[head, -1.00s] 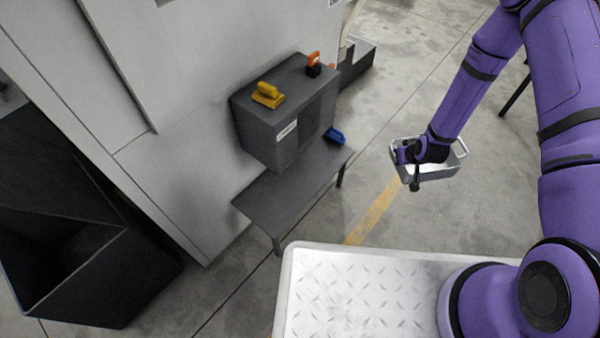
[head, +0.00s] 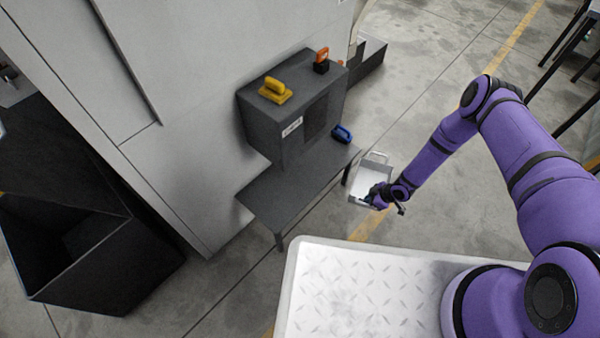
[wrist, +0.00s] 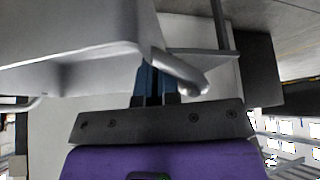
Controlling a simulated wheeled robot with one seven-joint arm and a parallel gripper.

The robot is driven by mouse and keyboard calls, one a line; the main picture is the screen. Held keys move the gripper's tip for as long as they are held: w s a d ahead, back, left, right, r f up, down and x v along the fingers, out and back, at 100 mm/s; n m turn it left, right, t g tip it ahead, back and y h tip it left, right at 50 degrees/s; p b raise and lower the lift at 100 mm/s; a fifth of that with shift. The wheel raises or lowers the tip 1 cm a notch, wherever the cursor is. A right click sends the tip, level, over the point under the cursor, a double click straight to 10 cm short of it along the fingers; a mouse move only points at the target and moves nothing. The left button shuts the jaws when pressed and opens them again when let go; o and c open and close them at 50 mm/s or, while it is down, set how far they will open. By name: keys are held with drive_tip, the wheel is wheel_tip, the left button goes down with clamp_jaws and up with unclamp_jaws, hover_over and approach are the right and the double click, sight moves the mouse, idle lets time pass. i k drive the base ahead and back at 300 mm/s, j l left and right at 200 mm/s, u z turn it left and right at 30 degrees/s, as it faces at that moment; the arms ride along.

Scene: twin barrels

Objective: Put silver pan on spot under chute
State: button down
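The silver pan (head: 372,176), a shallow metal tray with a handle at each end, is in the air just right of the dark table. My gripper (head: 376,197) is at its near end, shut on the handle there. In the wrist view the pan (wrist: 70,70) fills the upper left, and its handle (wrist: 182,74) crosses over the blue fingertips (wrist: 155,80). The fingers are close together and partly hidden by the handle. I cannot tell for sure which part is the chute or where the spot is.
A dark grey box (head: 268,131) stands on a low dark table (head: 265,205) against the light machine wall. A yellow-handled item (head: 275,91), an orange one (head: 321,61) and a blue one (head: 342,133) are there. A black bin (head: 95,267) stands left. Floor right of the table is clear.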

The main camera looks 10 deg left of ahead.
sight(301, 171)
drive_tip(key=i+j, duration=0.1)
drive_tip(key=j, duration=1.45)
drive_tip(key=i+u, duration=0.05)
